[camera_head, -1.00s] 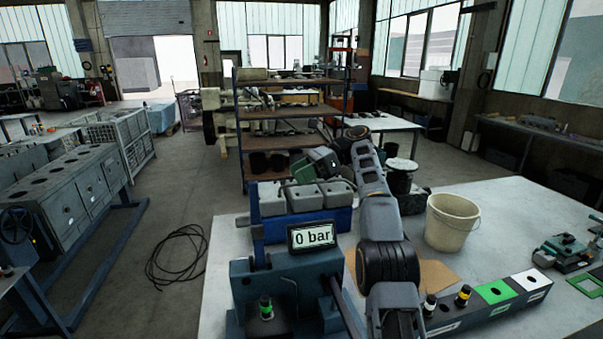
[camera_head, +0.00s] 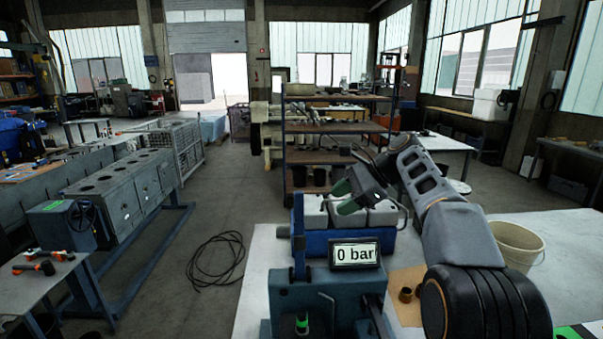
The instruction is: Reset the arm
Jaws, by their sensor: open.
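My arm rises from the lower right in the head view, bends at its elbow and reaches left. My gripper (camera_head: 346,198), dark with green parts, is at its end, above the grey blocks (camera_head: 384,213) in the blue bin (camera_head: 318,243). It is open, and I see nothing held in it. The small size hides the exact gap between its fingers. A display reading "0 bar" (camera_head: 355,254) stands on the blue-grey test stand (camera_head: 300,292) in front of the bin.
A beige bucket (camera_head: 517,244) stands on the white table (camera_head: 262,262) right of my arm. Small brown rings (camera_head: 406,294) lie on cardboard. A grey engine block (camera_head: 118,185) stands left. A black cable (camera_head: 217,262) lies on open floor. A shelf rack (camera_head: 337,127) stands behind.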

